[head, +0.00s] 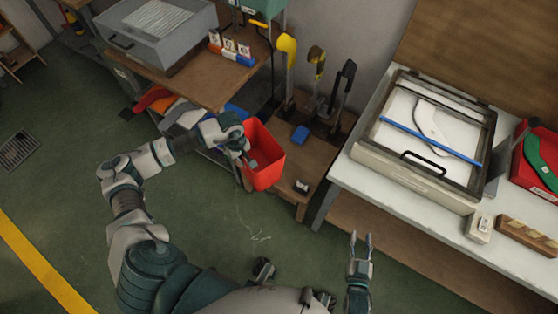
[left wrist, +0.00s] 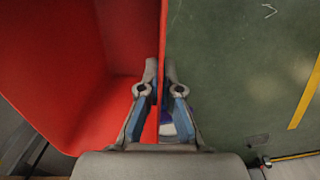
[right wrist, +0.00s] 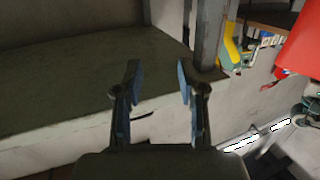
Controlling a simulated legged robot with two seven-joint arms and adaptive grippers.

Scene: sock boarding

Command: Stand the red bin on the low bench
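The red bin (head: 268,165) is open-topped and roughly upright, at the left part of the low wooden bench (head: 315,165) in the head view. Whether its base touches the bench or hangs beside it, I cannot tell. My left gripper (head: 246,150) is at the bin's left rim. In the left wrist view, the left fingers (left wrist: 160,78) are closed on the bin's wall (left wrist: 75,75). My right gripper (head: 361,240) is open and empty, low in front of the white table. Its parted fingers (right wrist: 157,75) show in the right wrist view, with part of the bin (right wrist: 300,45) at upper right.
Several upright forms with yellow and black tops (head: 316,65) stand at the bench's back. A blue block (head: 300,134) and a small dark-and-white item (head: 302,187) lie on the bench. The white table (head: 345,180) with a framed box is right; a wooden table (head: 200,85) is left.

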